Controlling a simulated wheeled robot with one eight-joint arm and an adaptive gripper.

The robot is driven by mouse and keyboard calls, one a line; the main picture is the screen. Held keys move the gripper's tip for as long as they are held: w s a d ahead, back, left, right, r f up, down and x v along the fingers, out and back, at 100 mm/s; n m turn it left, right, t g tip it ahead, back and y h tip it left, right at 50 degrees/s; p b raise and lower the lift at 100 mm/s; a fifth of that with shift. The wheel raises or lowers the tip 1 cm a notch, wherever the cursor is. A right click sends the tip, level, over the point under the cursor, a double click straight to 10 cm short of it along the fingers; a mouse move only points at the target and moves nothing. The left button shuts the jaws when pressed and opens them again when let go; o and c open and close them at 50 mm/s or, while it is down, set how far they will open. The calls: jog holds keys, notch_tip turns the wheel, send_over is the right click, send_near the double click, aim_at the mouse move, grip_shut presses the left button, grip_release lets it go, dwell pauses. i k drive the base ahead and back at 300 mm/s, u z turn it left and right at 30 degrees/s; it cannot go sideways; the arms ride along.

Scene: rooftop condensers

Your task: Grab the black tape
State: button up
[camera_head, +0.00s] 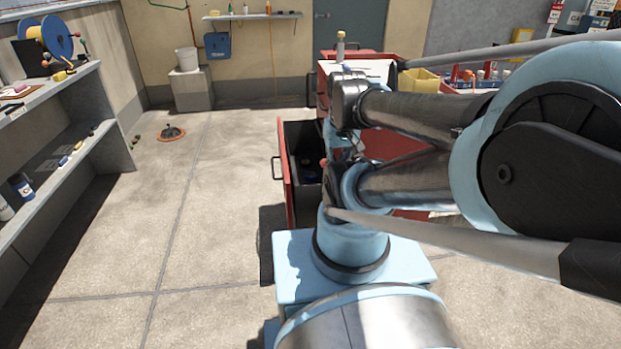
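I cannot make out the black tape for certain in the head view. An open red drawer (285,179) of a red tool cabinet (323,86) stands near the middle, partly behind my arm. Its dark inside holds small items, one with blue and yellow, too small and shaded to identify. My arm crosses the right half of the view and covers much of the cabinet. My gripper cannot be seen, so its state and contents do not show.
A grey shelf unit (122,140) at left holds a blue reel (62,37) and small items. A white bucket (187,57) stands on a concrete block (190,90) at the back. An orange-based object (171,133) lies on the floor.

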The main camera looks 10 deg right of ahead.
aim_at(309, 164)
jog(key=u, duration=0.2)
jog(key=k, duration=0.5)
jog(key=u, duration=0.6)
jog(key=k, duration=0.8)
jog(key=u, duration=0.75)
jog(key=i, duration=1.85)
jog(key=z, duration=1)
jog(key=i, duration=0.35)
jog(key=z, duration=0.1)
